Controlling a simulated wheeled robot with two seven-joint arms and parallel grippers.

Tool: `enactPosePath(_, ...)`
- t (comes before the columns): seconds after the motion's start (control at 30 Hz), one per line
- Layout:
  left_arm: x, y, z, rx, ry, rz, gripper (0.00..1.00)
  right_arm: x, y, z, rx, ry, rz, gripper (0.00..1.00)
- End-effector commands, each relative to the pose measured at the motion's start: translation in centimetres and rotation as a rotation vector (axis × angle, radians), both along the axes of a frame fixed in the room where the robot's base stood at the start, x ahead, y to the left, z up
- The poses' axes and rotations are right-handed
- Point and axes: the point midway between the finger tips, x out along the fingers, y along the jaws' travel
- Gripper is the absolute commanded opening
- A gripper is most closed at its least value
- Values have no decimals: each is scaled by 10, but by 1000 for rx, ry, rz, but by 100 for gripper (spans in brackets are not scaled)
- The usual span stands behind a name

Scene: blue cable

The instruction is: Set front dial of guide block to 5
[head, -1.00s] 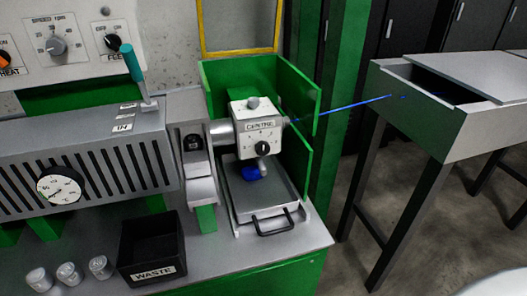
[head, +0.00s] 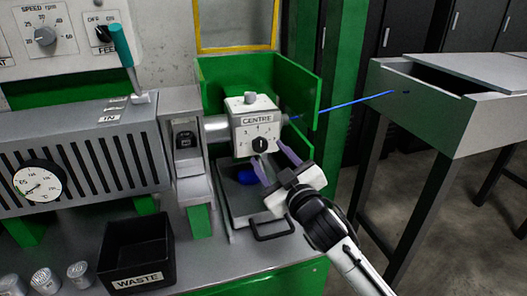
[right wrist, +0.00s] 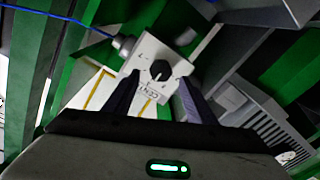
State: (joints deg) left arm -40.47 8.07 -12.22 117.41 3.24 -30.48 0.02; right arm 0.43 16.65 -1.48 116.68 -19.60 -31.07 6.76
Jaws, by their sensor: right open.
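The white guide block (head: 243,136), labelled CENTRE, stands in the green-walled bay. Its front dial is a black knob (head: 260,145) with small markings around it, too small to read surely. The block also shows in the right wrist view (right wrist: 147,50), tilted, with the knob (right wrist: 159,70) between my fingers in the picture. My right gripper (head: 272,160) is open just in front of and below the knob, its two purple-grey fingers pointing at the block. I see no clear contact with the knob. My left gripper is out of view.
The blue cable (head: 345,103) runs from the block's right side to a grey trough (head: 440,120). A tray (head: 232,212) with a blue piece (head: 246,177) lies below the block. Green panels (head: 298,135) flank it. A black WASTE bin (head: 138,252) stands at front left.

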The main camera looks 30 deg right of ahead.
Motion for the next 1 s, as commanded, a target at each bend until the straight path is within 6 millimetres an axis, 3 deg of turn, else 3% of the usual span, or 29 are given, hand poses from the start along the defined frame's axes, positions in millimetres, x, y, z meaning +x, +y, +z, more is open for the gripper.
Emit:
enactPosePath(0.1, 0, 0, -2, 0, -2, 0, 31, 21, -3, 0, 1, -1, 0, 51)
enactPosePath(0.3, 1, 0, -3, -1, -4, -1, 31, 41, -6, -1, 2, 1, 2, 51)
enactPosePath(0.63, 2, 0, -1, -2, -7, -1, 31, 45, -7, -1, 2, 1, 1, 51)
enactPosePath(0.67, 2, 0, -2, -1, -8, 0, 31, 45, -7, -1, 2, 1, 1, 49)
enactPosePath(0.9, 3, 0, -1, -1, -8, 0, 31, 45, -7, -1, 2, 1, 1, 10)
enactPosePath(1.0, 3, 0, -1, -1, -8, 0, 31, 45, -6, -1, 4, 1, 1, 10)
